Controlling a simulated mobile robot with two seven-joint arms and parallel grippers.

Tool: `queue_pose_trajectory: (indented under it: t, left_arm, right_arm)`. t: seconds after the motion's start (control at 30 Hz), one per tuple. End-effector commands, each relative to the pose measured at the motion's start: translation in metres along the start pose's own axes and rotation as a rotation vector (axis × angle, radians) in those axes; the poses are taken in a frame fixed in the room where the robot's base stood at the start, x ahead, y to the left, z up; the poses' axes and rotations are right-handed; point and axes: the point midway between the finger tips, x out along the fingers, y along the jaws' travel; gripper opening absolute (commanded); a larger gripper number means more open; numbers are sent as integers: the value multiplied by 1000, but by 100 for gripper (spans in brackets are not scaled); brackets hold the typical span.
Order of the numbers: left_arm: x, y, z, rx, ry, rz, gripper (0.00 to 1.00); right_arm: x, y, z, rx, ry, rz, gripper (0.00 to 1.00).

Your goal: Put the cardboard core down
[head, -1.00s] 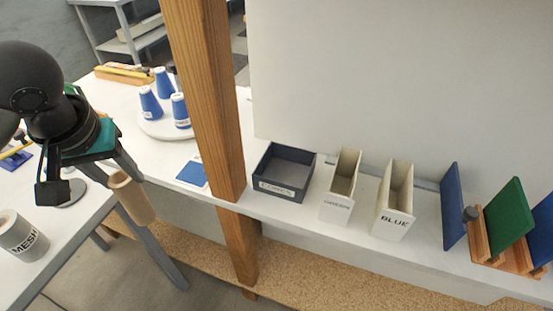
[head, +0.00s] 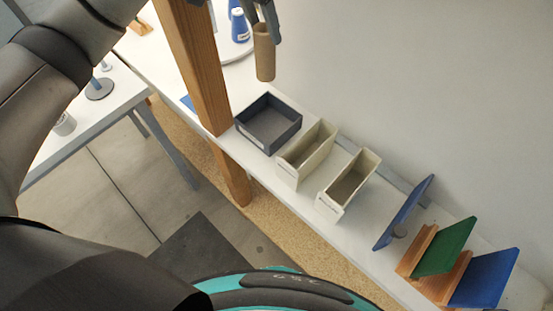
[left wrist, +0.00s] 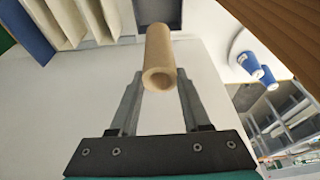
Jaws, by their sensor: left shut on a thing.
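The cardboard core (head: 264,52) is a short tan tube. My left gripper (head: 262,22) is shut on it near its upper end, and the core hangs roughly upright at the top of the head view. In the left wrist view the core (left wrist: 160,65) sits between the two grey fingertips (left wrist: 158,80), its open end facing the camera. In the head view the core appears above and behind the dark grey open bin (head: 268,122), apart from it. My right gripper is not in view.
Two narrow cream bins (head: 306,154) (head: 348,184) stand right of the grey bin. Blue and green panels (head: 445,246) in wooden holders stand further right. A wooden post (head: 196,70) rises left of the grey bin.

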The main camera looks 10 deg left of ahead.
Motion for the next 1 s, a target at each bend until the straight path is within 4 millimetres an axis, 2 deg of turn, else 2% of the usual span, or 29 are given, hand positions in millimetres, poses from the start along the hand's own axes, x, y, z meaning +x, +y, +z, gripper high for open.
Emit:
queue_pose_trajectory:
  t: [0.07,0.17,0.53,0.63,0.87,1.0]
  left_arm:
    - [8,0,2,9,-4,5,0]
    - [30,1,9,11,-7,6,0]
    - [122,0,38,10,-6,4,0]
    - [138,1,42,11,-3,4,0]
    - [153,1,47,11,-2,3,0]
    - [172,1,53,10,-4,4,0]
  right_arm:
    - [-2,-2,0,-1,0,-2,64]
    - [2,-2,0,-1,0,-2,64]
    - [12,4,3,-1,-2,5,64]
    - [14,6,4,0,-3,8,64]
    - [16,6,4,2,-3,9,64]
    - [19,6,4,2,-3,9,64]
